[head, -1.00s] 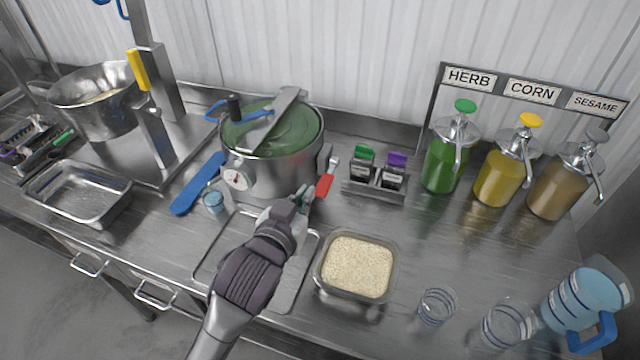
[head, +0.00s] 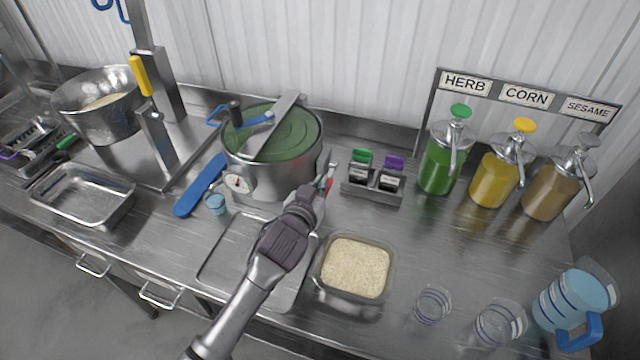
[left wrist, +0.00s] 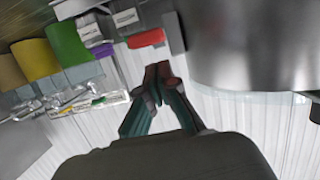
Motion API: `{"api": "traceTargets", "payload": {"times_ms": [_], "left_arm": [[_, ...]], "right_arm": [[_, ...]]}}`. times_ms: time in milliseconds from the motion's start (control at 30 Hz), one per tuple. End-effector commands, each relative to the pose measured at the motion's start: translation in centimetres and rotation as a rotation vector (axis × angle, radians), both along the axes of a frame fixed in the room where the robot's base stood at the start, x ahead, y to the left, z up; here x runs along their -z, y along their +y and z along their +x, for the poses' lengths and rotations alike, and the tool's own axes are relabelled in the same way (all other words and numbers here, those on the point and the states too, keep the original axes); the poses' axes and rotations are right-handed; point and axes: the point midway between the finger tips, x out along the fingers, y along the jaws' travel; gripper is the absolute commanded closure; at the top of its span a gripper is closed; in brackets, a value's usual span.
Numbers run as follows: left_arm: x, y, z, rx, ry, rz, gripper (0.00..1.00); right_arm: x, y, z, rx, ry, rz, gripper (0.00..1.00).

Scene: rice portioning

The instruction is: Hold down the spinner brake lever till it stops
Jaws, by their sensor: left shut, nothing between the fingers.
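The spinner (head: 265,165) is a round steel pot with a green top (head: 295,128), a crossbar and a black-knobbed crank (head: 235,112). A small dial is on its front. A red-handled lever (head: 329,186), seemingly the brake lever, is at its right side and partly hidden behind my left gripper (head: 322,188). In the left wrist view the red handle (left wrist: 147,38) lies just beyond the closed fingertips (left wrist: 158,72), with a small gap visible. The left gripper is shut and empty. My right gripper is not in view.
A spice rack (head: 372,192) stands right of the spinner, with sauce pumps (head: 440,160) beyond. A rice container (head: 355,268) and a flat tray (head: 225,255) are in front. A blue paddle (head: 200,185) and small blue cup (head: 216,204) are at the left.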

Motion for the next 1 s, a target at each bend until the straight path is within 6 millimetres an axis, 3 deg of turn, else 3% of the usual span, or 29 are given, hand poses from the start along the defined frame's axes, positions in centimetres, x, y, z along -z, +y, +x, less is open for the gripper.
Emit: {"api": "traceTargets", "payload": {"times_ms": [200, 567, 1000], "left_arm": [[1.5, 0.0, 0.0, -0.001, -0.002, 0.0, 1.0], [1.7, 0.0, 0.0, -0.001, -0.004, -0.001, 1.0], [2.6, 0.1, -0.1, -0.001, -0.063, -0.021, 1.0]], "right_arm": [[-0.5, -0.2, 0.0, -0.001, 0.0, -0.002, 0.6], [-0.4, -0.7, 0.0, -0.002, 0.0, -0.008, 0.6], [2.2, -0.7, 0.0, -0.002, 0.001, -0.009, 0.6]]}}
